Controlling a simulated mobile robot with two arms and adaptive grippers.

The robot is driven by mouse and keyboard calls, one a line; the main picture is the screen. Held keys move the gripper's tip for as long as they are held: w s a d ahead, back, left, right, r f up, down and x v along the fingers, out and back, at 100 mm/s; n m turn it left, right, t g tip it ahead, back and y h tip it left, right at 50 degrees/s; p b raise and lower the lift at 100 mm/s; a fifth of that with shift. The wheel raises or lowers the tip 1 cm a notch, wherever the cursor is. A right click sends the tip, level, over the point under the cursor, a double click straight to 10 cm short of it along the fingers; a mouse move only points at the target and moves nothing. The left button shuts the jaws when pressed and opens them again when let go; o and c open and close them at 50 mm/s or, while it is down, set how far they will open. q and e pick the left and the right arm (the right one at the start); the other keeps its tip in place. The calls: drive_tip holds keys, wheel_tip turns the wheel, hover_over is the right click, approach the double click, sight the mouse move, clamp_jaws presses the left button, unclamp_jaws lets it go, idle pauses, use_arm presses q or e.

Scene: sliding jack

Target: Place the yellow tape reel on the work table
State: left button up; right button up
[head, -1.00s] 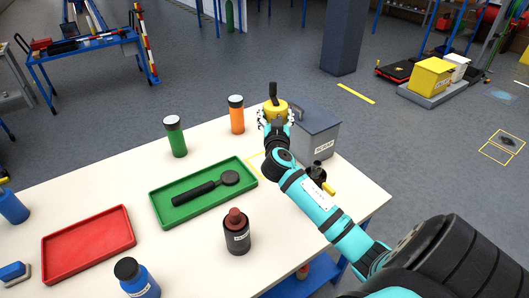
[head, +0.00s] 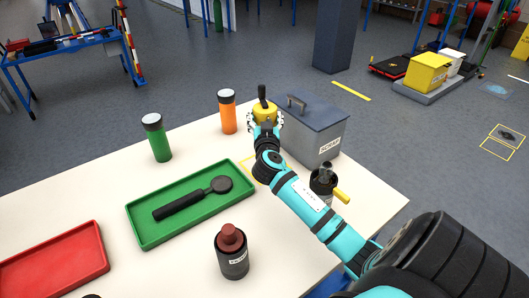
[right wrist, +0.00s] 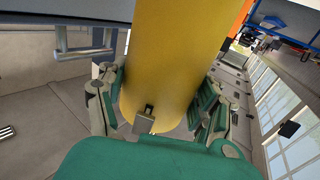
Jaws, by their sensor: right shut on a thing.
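My right gripper (head: 265,122) is shut on the yellow tape reel (head: 265,109), a yellow cylinder with a dark upright piece on top. The reel shows near the far edge of the white work table (head: 298,240), between the orange bottle and the grey box; its height over the table is hard to judge. In the right wrist view the yellow body (right wrist: 175,55) fills the space between the fingers of the gripper (right wrist: 160,115). A yellow outline (head: 248,167) on the table is partly hidden by my arm. My left gripper is out of view.
A grey lidded box (head: 318,128) stands right of the reel, an orange bottle (head: 228,114) left. A green bottle (head: 157,140), green tray (head: 148,232) with a black tool, red tray (head: 55,262), dark bottle (head: 232,255) and black item with yellow handle (head: 322,182) occupy the table.

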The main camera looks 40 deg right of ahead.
wheel_tip(320, 180, down, 7)
drive_tip(key=shift+f, duration=0.1)
drive_tip(key=shift+f+b, duration=0.35)
drive_tip(key=shift+f, duration=1.3)
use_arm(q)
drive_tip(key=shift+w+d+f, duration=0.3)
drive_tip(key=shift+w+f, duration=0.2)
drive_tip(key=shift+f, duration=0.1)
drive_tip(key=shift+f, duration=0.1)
use_arm(e)
drive_tip(key=shift+f, duration=0.15)
drive_tip(key=o, duration=1.5)
drive_tip(key=shift+c, duration=0.2)
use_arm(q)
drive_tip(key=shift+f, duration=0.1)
